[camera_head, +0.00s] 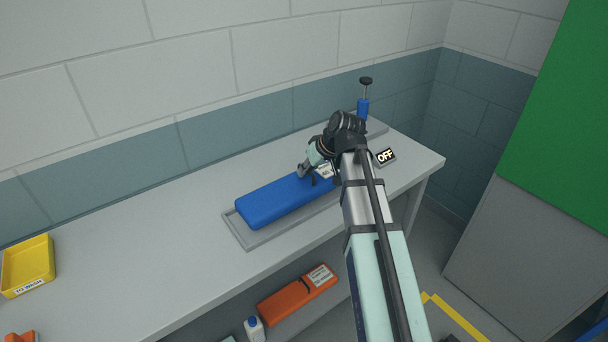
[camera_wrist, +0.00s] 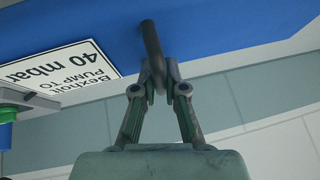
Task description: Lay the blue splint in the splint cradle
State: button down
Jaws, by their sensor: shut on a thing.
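The blue splint (camera_head: 270,203) is a long padded block lying lengthwise over the splint cradle (camera_head: 262,237), a shallow grey tray on the bench. The cradle's rim shows along the splint's front side and left end. I cannot tell whether the splint rests on the cradle floor. My gripper (camera_head: 309,174) is at the splint's right part; my arm hides its right end. In the wrist view, my gripper (camera_wrist: 157,78) is shut on a dark loop handle (camera_wrist: 152,42) of the splint (camera_wrist: 200,30). A white "40 mbar" label (camera_wrist: 62,68) is beside it.
A blue pump (camera_head: 363,107) with a black handle stands at the bench's back right. An "OFF" sign (camera_head: 385,157) is near my wrist. A yellow tray (camera_head: 28,265) stands at the far left. An orange case (camera_head: 298,295) lies below the bench top. The bench's left middle is clear.

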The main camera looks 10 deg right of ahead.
jog(key=shift+f+b, duration=0.65)
jog(key=shift+f, duration=0.75)
dwell(0.8)
jog(key=c, duration=1.2)
grip_release()
jog(key=shift+o, duration=0.2)
